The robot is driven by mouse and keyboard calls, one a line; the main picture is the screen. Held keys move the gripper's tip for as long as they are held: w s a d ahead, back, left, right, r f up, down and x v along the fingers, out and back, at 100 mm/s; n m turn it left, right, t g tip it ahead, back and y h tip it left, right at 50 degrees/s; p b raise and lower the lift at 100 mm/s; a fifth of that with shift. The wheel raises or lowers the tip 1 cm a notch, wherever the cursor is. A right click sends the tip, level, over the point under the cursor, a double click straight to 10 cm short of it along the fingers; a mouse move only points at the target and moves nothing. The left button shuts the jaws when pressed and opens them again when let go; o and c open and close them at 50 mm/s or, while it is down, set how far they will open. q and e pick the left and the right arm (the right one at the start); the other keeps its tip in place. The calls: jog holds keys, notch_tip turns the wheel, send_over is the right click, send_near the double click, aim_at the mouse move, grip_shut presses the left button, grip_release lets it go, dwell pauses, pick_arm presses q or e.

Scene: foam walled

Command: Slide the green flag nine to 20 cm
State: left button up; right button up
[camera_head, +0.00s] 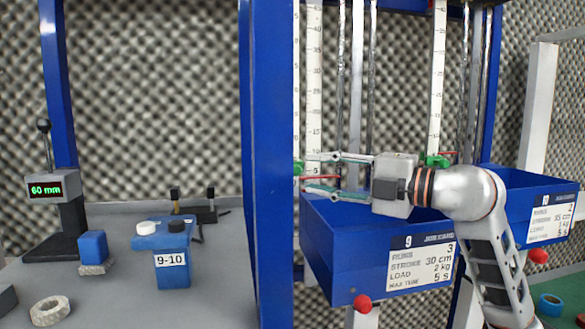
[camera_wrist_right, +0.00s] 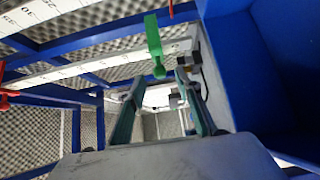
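A green flag (camera_head: 298,167), apparently number nine, shows at the edge of the blue post, beside a white scale (camera_head: 314,90). It sits below the scale's 15 mark. My right gripper (camera_head: 308,172) reaches in from the right above the bin marked 9, its fingers apart and its tips close to this flag. In the wrist view a green flag (camera_wrist_right: 154,45) stands just beyond the open fingertips (camera_wrist_right: 158,80), its lower end between them in the picture. I cannot tell whether they touch. My left gripper is out of view.
The blue bin (camera_head: 325,250) has job card 9 (camera_head: 422,265); another bin (camera_head: 530,190) stands right. A second green flag (camera_head: 437,161) is behind my right wrist. A blue post (camera_head: 266,165) stands left of the gripper. A bench (camera_head: 210,270) holds several small items.

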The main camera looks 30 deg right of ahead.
aim_at(302, 171)
jog(key=p+x, duration=0.1)
jog(key=x, duration=0.4)
jog(key=shift+s+a+r, duration=0.1)
jog(key=shift+w+a, duration=0.25)
jog(key=shift+w, duration=0.15)
jog(key=shift+c, duration=0.4)
grip_shut()
